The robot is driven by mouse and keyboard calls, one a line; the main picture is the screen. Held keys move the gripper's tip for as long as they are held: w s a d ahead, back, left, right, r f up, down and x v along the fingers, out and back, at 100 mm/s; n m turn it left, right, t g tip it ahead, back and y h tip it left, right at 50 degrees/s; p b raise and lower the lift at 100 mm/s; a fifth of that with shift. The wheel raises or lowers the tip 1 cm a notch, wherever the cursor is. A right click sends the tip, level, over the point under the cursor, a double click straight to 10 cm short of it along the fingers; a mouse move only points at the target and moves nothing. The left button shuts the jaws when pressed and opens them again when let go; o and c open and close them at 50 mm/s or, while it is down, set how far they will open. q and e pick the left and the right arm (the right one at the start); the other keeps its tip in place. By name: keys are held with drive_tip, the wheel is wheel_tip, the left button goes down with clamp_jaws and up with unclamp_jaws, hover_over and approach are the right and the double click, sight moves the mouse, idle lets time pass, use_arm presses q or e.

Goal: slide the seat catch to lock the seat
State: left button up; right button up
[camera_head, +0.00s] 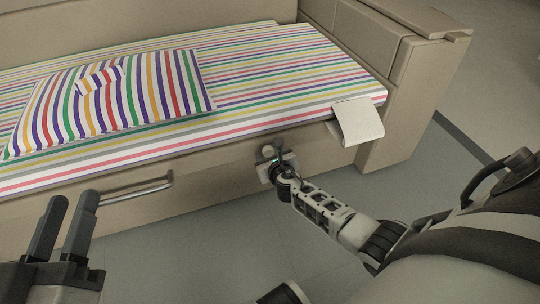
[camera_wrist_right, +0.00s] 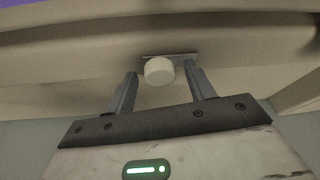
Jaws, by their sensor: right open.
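The seat catch is a round pale knob (camera_head: 268,151) on a small plate at the front face of the bench seat (camera_head: 225,160). In the right wrist view the knob (camera_wrist_right: 158,71) is near the top middle, below a thin metal plate (camera_wrist_right: 170,55). My right gripper (camera_head: 276,165) is at the catch, and its open fingers (camera_wrist_right: 160,74) stand one on each side of the knob. Whether either finger touches it, I cannot tell. My left gripper (camera_head: 73,196) is open and empty at the lower left, away from the catch.
A bar handle (camera_head: 140,190) sticks out of the seat front to the left of the catch. A striped mattress (camera_head: 270,80) and striped pillow (camera_head: 120,95) lie on the seat. A pale flap (camera_head: 357,122) hangs over the front edge at the right. The grey floor in front is clear.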

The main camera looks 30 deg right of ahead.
clamp_jaws()
use_arm(q)
drive_tip(key=shift+f, duration=0.1)
use_arm(e)
drive_tip(key=shift+s+d, duration=0.25)
drive_tip(key=shift+d, duration=0.75)
drive_tip(key=shift+s+d, duration=0.2)
drive_tip(key=shift+d, duration=0.8)
unclamp_jaws()
use_arm(q)
drive_tip(key=f+g+y+p, duration=0.1)
drive_tip(key=p, duration=0.1)
drive_tip(key=s+f+g+y+p, duration=0.1)
drive_tip(key=f+p, duration=0.1)
drive_tip(key=p, duration=0.1)
drive_tip(key=s+f+g+p, duration=0.1)
drive_tip(key=f+g+p, duration=0.1)
drive_tip(key=shift+s+a+y, duration=0.1)
drive_tip(key=shift+a+y, duration=0.2)
drive_tip(key=shift+y, duration=0.1)
use_arm(e)
drive_tip(key=v, duration=1.6)
